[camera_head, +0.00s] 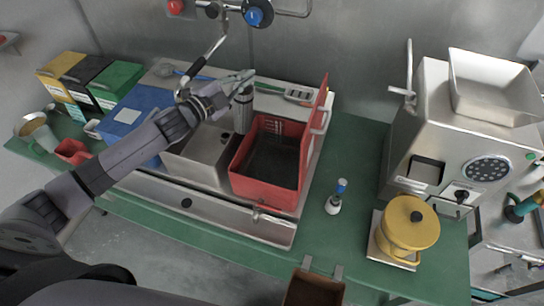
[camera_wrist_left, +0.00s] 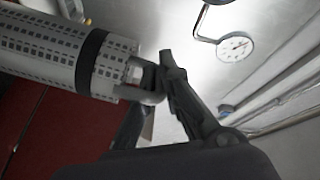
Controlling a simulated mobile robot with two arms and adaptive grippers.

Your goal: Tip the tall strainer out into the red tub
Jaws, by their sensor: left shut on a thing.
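The tall strainer (camera_head: 243,112) is a grey perforated cylinder, close to upright in the head view, at the back left corner of the red tub (camera_head: 240,172). It also shows in the left wrist view (camera_wrist_left: 45,50), with a black band near its end. My left gripper (camera_head: 232,84) is beside the strainer's top; in the wrist view its fingers (camera_wrist_left: 158,78) are shut on the small fitting at the strainer's end. The tub is open, with a dark inside and a raised red panel at its right. I cannot tell whether the strainer touches the tub. My right gripper is not in view.
A steel box (camera_head: 195,155) and a blue box (camera_head: 128,118) stand left of the tub. A tap (camera_head: 205,55) hangs behind. A small blue-topped bottle (camera_head: 336,197), a yellow pot (camera_head: 408,228) and a grinder (camera_head: 440,130) stand at right. Green counter (camera_head: 355,150) is clear between.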

